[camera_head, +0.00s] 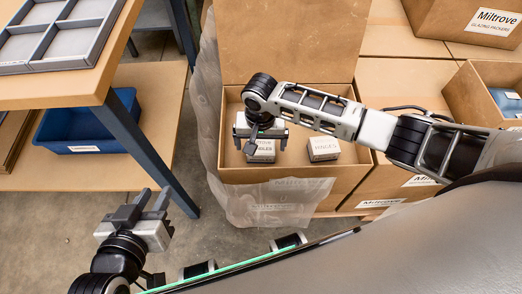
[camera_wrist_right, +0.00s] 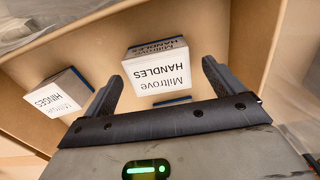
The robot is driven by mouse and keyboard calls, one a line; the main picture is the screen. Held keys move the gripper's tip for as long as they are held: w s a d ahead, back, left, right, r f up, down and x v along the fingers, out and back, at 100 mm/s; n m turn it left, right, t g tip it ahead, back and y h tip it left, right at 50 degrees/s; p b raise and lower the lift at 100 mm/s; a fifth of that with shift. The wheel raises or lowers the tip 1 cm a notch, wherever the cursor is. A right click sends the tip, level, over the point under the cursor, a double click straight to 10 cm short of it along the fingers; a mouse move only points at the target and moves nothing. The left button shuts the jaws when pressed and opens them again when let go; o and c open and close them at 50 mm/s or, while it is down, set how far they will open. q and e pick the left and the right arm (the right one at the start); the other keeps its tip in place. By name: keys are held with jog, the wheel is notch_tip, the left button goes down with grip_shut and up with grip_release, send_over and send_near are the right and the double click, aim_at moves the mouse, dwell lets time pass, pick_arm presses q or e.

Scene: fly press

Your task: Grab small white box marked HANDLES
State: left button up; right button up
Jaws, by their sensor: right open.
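The small white box marked HANDLES (camera_head: 262,152) stands inside an open cardboard carton, partly covered by my right gripper in the head view. In the right wrist view the HANDLES box (camera_wrist_right: 157,72) shows its printed top and one side, lying ahead and between the directions of the two fingers. My right gripper (camera_head: 261,142) is open and above the box; nothing is held in it. Its fingers also show in the right wrist view (camera_wrist_right: 160,78). My left gripper (camera_head: 142,205) is open and empty, near the table leg.
A white HINGES box (camera_head: 323,148) stands to the right in the same carton (camera_head: 345,178); it also shows in the right wrist view (camera_wrist_right: 58,93). Another blue-edged white thing (camera_wrist_right: 172,101) is mostly hidden by my gripper. A wooden table (camera_head: 110,75) and blue bin (camera_head: 85,130) are left.

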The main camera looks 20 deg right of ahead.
notch_tip(320, 180, down, 3)
jog(key=shift+r+b, duration=0.2)
jog(key=shift+b, duration=0.1)
jog(key=shift+f, duration=0.15)
jog(key=c, duration=1.2)
pick_arm(q)
jog(key=shift+w+d+f, duration=0.15)
jog(key=shift+w+f, duration=0.05)
jog(key=shift+f, duration=0.35)
jog(key=shift+w+d+f, duration=0.1)
jog(key=shift+w+f, duration=0.05)
jog(key=shift+f, duration=0.4)
pick_arm(e)
jog(key=shift+c, duration=0.2)
